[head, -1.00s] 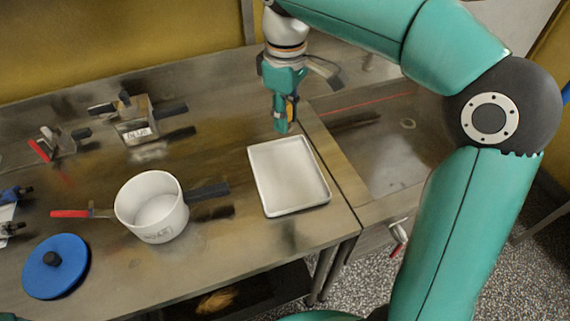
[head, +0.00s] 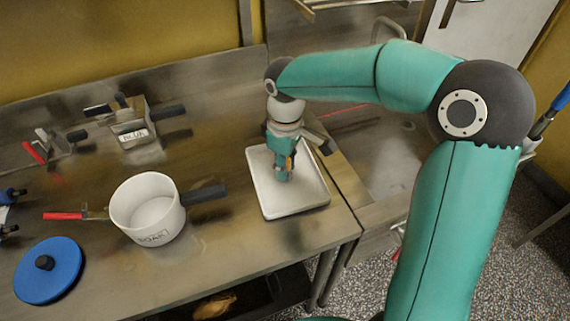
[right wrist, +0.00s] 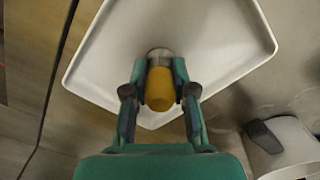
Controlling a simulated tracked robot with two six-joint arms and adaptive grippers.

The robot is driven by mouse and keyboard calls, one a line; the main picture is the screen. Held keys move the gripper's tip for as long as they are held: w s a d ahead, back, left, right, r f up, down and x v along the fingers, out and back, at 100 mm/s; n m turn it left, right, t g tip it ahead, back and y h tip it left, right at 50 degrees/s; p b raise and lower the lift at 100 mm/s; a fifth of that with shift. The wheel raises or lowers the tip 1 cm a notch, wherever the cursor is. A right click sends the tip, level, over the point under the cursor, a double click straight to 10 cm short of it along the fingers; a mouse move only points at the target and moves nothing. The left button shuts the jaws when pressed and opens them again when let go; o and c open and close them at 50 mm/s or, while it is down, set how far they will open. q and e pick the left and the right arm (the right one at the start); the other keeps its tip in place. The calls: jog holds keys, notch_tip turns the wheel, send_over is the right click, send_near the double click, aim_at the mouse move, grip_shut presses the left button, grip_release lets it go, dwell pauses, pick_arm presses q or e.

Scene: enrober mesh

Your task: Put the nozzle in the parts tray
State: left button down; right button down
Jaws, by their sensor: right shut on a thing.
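The nozzle (right wrist: 160,88), an orange-yellow piece with a grey metal end, is held between the fingers of my right gripper (right wrist: 158,95) in the right wrist view. The parts tray (right wrist: 215,50) is white, shallow and rounded at the corners, and lies behind the nozzle in that view. In the head view, my right gripper (head: 282,177) points down over the tray (head: 296,207), inside its outline. I cannot tell whether the nozzle touches the tray floor. The tray looks empty where it shows. My left gripper is not in view.
A white pot (head: 149,222) labelled SOAK stands left of the tray, with a dark handle reaching toward it. A blue lid (head: 47,272) lies at the front left. A metal container (head: 132,133) stands at the back. Counter between pot and tray is mostly clear.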

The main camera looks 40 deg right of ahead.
jog(key=shift+f, duration=0.1)
jog(key=c, duration=0.9)
grip_release()
jog(key=shift+c, duration=0.2)
notch_tip(320, 180, up, 12)
jog(key=shift+r+p, duration=0.15)
jog(key=shift+p, duration=0.5)
jog(key=shift+s, duration=0.1)
